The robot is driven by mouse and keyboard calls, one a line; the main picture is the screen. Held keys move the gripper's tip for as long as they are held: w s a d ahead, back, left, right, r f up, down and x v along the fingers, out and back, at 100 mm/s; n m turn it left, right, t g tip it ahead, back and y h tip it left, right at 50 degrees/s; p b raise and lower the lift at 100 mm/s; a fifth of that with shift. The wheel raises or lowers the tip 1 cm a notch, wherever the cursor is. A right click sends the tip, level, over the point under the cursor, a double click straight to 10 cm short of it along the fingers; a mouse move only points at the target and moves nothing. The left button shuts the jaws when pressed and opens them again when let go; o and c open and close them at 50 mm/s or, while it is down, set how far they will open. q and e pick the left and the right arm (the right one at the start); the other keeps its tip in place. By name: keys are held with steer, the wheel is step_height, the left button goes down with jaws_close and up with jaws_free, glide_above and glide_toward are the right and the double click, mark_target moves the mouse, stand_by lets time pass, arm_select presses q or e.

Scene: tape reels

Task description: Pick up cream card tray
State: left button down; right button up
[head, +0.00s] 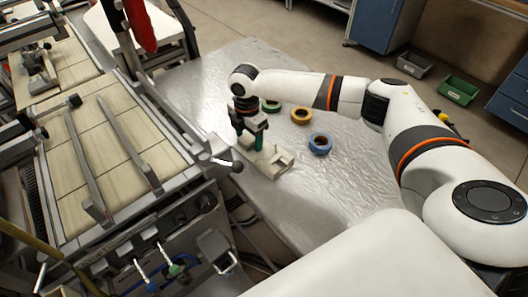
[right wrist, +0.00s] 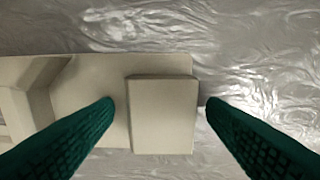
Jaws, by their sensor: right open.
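The cream card tray (head: 275,166) lies on the silvery covered table, near its left edge in the head view. In the right wrist view the tray (right wrist: 88,92) shows a flat base with a raised block (right wrist: 162,118) at one end and a sloped raised part at the left. My right gripper (head: 258,146) is over the tray, pointing down. Its green fingers (right wrist: 159,103) are open, one on each side of the raised block, with a gap on both sides. Whether the fingertips touch the base cannot be told. My left gripper is not in view.
A blue tape reel (head: 320,144), a yellow-orange reel (head: 300,116) and a green reel (head: 271,106) lie on the table (head: 345,200) beyond and right of the tray. A machine with a tiled bed (head: 125,150) stands close at the left. The table's right part is clear.

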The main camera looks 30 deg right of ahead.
steer(key=shift+c, duration=0.3)
steer(key=c, duration=1.1)
